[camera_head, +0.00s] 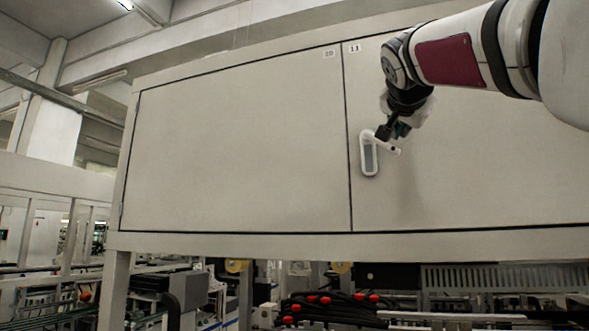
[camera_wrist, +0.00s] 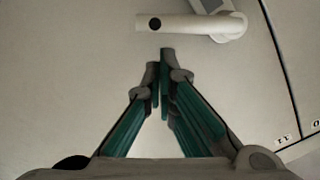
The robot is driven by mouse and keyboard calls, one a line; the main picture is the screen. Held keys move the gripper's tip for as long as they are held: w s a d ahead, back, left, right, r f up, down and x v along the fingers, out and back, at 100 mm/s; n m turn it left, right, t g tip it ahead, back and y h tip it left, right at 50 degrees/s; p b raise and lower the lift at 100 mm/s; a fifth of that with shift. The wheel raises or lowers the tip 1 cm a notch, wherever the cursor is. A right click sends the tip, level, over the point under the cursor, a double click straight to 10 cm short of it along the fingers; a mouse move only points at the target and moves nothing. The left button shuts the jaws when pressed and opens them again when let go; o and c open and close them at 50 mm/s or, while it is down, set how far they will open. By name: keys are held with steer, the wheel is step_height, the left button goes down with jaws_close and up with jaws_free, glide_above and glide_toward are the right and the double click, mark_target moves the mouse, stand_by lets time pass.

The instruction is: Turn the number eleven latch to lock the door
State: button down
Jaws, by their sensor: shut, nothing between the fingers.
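The latch (camera_head: 369,160) is a white upright oval plate with a grey inset, on the door labelled 11 (camera_head: 420,190). Its white lever (camera_head: 388,145) points out to the right from the top of the plate, slanting slightly down. In the wrist view the lever (camera_wrist: 190,23) lies across the top, with a dark round spot at its free end. My gripper (camera_head: 382,133) is by the lever in the head view. In the wrist view its fingertips (camera_wrist: 160,58) are together and empty, just short of the lever with a small gap in the picture. Contact cannot be told.
The door labelled 10 (camera_head: 240,150) lies to the left, flush across a narrow dark seam. The cabinet's lower beam (camera_head: 300,245) runs below the doors. Machinery and dark hoses with red fittings (camera_head: 330,300) sit underneath. The door face around the latch is bare.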

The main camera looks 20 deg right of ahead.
steer(key=shift+w+a+f, duration=0.15)
steer(key=shift+a+f, duration=0.05)
steer(key=shift+f, duration=0.1)
steer(key=shift+f, duration=0.1)
